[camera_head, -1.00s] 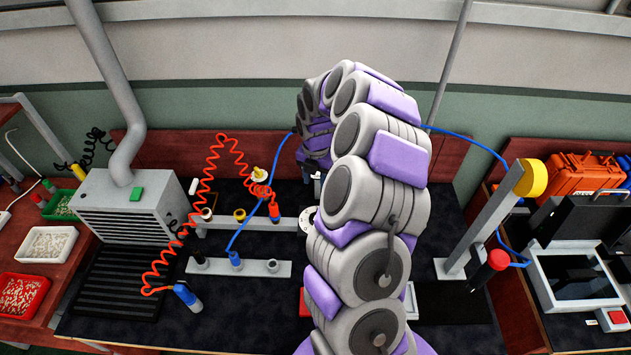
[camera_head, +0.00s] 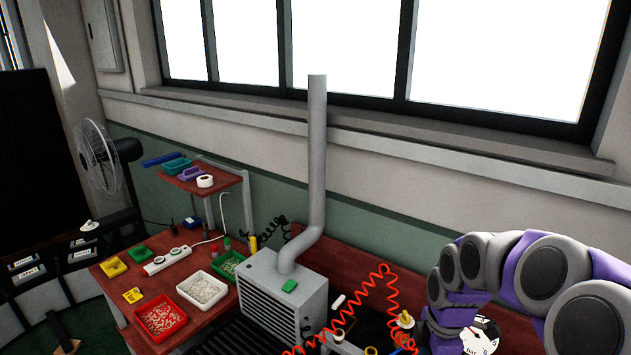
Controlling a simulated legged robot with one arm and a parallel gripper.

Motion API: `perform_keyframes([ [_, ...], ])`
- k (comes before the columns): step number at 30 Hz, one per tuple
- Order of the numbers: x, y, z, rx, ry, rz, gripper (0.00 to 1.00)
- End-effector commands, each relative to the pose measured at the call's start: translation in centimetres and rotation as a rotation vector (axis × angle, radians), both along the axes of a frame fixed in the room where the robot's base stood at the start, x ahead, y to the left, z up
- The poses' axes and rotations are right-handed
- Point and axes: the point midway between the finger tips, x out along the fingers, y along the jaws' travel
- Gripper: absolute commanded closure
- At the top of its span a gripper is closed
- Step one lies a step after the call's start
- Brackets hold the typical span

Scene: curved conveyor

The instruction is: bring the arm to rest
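My arm, grey with purple panels, shows in the head view at the lower right. It arches over the bench and bends downward at its far end. The end of my arm is by a round white dial with dark marks (camera_head: 481,336), near the bottom edge. My gripper's fingers cannot be made out, and I cannot tell whether they hold anything.
A red side bench holds a red tray (camera_head: 160,318), a white tray (camera_head: 202,290) and a power strip (camera_head: 167,259). A fan (camera_head: 98,157) stands at the left.

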Motion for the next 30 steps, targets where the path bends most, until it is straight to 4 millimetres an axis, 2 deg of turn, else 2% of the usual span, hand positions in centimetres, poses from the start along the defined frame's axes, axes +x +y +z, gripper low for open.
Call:
perform_keyframes([
  [3,-3.6,2.7,1.8,-0.011,0.026,-0.185,0.57],
  [9,-10.4,6.1,3.4,-0.051,0.077,-0.546,0.57],
  [18,-20.8,8.5,3.6,-0.138,0.133,-1.138,0.57],
  [24,-25.0,9.0,3.0,-0.172,0.151,-1.422,0.57],
  [30,-26.1,9.1,2.8,-0.18,0.156,-1.506,0.57],
])
